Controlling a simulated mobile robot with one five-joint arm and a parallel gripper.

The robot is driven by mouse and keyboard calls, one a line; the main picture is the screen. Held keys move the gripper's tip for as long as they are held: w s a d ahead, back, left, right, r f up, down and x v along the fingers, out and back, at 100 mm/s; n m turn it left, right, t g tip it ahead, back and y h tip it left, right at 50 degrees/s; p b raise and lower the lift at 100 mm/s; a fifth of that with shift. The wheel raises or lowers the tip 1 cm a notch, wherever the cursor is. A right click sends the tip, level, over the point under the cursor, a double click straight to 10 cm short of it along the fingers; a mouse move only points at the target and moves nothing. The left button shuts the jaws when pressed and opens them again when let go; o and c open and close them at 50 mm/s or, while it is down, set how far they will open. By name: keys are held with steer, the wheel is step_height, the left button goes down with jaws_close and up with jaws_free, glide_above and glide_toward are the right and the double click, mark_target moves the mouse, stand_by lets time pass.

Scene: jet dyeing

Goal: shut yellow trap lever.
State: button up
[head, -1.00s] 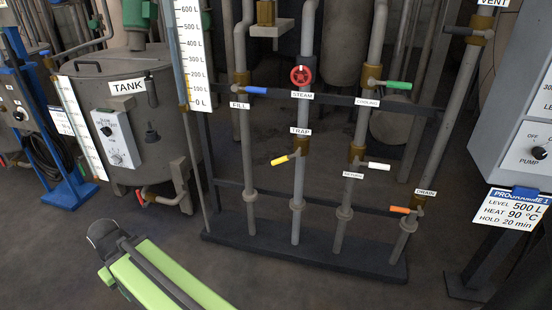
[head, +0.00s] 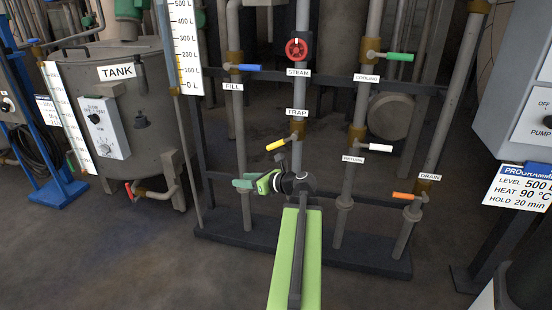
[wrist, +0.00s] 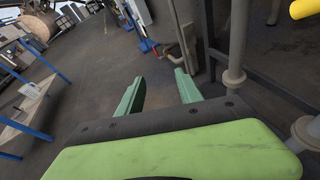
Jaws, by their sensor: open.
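The yellow trap lever (head: 276,145) sticks out to the left and slightly down from the brass valve on the pipe under the TRAP label (head: 297,112). My gripper (head: 242,183) is below and a little left of it in the head view, pointing left, apart from the lever. In the wrist view my gripper (wrist: 160,86) has its two green fingers spread with nothing between them. The yellow lever's end (wrist: 305,9) shows at the top right corner there, outside the fingers.
A red steam handwheel (head: 296,49) is above the trap valve. Blue fill (head: 247,67), green cooling (head: 400,57), white return (head: 380,147) and orange drain (head: 403,196) levers surround it. Vertical pipes stand on a dark base (head: 230,236). Floor at the front left is clear.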

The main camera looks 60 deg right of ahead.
mark_target(276, 147)
steer(key=s+d+r+m+t+h+b, duration=0.1)
steer(key=s+d+r+m+h, duration=0.15)
steer(key=s+d+m, duration=0.45)
steer(key=s+d+r+m+t+h+b, duration=0.1)
steer(key=s+d+r+m+h, duration=0.1)
steer(key=s+d+m+h, duration=0.45)
steer(key=w+d, duration=0.2)
steer(key=w, duration=0.2)
steer(key=w+d+n+y, duration=0.1)
steer(key=w+d, duration=0.1)
steer(key=w, duration=0.3)
steer(key=w+d+y, duration=0.1)
steer(key=w+d, duration=0.1)
steer(key=w, duration=0.2)
steer(key=shift+w+d+f+n, duration=0.2)
steer(key=shift+w+d+n, duration=0.1)
steer(key=shift+d+n, duration=0.05)
jaws_close()
steer(key=shift+s, duration=0.1)
steer(key=shift+a, duration=0.3)
steer(key=shift+d, duration=0.3)
